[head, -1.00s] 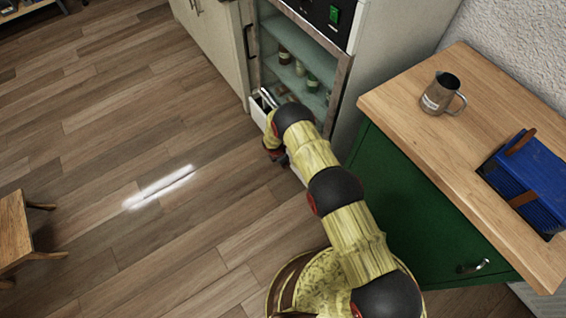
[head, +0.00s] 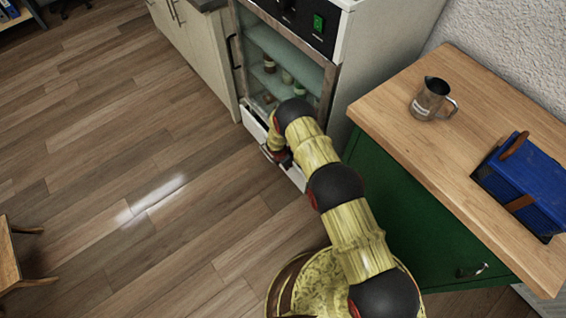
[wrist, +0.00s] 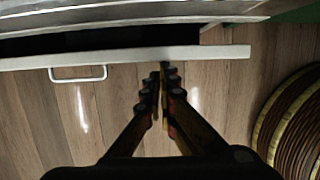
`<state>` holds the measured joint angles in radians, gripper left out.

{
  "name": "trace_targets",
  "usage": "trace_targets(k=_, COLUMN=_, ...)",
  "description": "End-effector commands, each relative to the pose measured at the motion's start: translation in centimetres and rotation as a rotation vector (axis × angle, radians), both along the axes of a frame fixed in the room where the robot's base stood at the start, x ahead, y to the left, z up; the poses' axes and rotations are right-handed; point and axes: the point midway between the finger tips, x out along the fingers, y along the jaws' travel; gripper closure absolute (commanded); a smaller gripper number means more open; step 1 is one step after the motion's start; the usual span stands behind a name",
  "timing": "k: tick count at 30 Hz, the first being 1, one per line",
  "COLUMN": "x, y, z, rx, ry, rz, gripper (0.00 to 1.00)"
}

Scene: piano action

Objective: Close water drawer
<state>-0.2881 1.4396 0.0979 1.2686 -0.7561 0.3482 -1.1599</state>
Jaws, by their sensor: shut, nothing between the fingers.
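The water drawer (head: 252,127) is the white drawer at the bottom of the glass-fronted cabinet (head: 285,55). In the wrist view its white front (wrist: 120,58) crosses the picture, with a dark gap behind it, so it stands partly open. Its thin handle (wrist: 78,73) is to the left of my fingers. My gripper (wrist: 163,70) is shut and empty, its tips at the drawer's front, right of its middle; I cannot tell whether they touch. In the head view my gripper (head: 283,158) is at the drawer front, and my arm hides part of the drawer.
A green cabinet (head: 400,215) with a wooden top stands right of my arm. A metal jug (head: 430,98) and a blue box (head: 525,180) are on it. The wooden floor (head: 120,150) to the left is clear, apart from a wooden stool (head: 8,260) at the edge.

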Motion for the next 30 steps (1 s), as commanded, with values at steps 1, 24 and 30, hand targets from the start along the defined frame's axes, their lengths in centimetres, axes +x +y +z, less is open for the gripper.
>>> trace_targets(k=1, x=-0.5, y=-0.4, z=0.2, rx=0.001, ry=0.003, rz=0.0, gripper=1.0)
trace_targets(k=24, x=-2.3, y=2.1, z=-0.3, rx=0.003, ry=0.003, rz=-0.002, gripper=1.0)
trace_targets(k=30, x=-2.7, y=2.8, z=5.1, rx=0.003, ry=0.001, rz=-0.006, gripper=1.0)
